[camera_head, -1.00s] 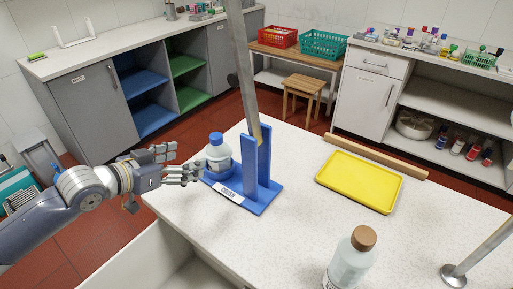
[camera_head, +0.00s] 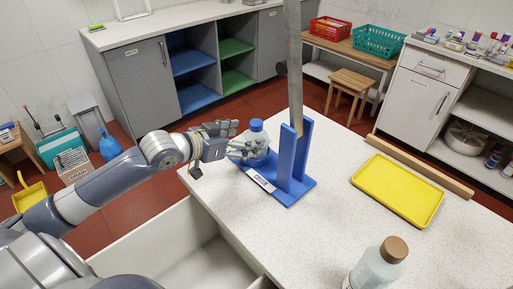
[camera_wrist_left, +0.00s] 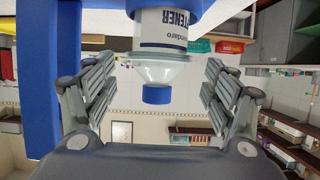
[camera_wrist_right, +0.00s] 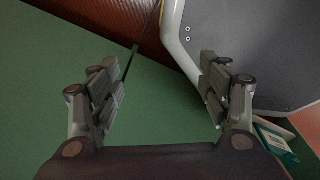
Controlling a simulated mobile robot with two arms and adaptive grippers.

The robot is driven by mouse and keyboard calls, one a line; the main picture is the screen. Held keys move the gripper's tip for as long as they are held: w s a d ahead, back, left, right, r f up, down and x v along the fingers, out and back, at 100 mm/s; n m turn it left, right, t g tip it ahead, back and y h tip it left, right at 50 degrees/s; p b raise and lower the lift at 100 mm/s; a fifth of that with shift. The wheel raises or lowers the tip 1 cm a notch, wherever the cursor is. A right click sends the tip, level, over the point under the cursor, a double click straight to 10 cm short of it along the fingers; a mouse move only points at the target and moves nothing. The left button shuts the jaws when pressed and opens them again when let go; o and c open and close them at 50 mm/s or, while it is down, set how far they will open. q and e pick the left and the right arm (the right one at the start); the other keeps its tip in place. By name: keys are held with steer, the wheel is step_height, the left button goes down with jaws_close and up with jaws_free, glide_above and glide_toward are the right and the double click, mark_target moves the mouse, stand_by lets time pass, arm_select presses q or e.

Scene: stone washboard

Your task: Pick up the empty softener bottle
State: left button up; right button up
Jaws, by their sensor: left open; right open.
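The softener bottle (camera_head: 257,142) is clear with a blue cap and stands in a blue holder (camera_head: 277,187) on the worktop. In the left wrist view the bottle (camera_wrist_left: 160,45) appears upside down, its label partly reading "TENER" and its blue cap between the fingers. My left gripper (camera_head: 250,150) is open at the bottle, with fingers on either side of it. The left wrist view shows gaps between the fingers (camera_wrist_left: 157,95) and the bottle. My right gripper (camera_wrist_right: 163,95) is open and empty, away from the worktop items; it is not in the head view.
A yellow tray (camera_head: 398,190) and a brown-capped bottle (camera_head: 375,270) are on the worktop to the right. The worktop between them is clear.

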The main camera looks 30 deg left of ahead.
arm_select(q)
steer(key=shift+p+x, duration=0.6)
steer(key=shift+x, duration=2)
steer(key=shift+s+f, duration=0.1)
steer(key=shift+f, duration=0.05)
steer(key=c, duration=1)
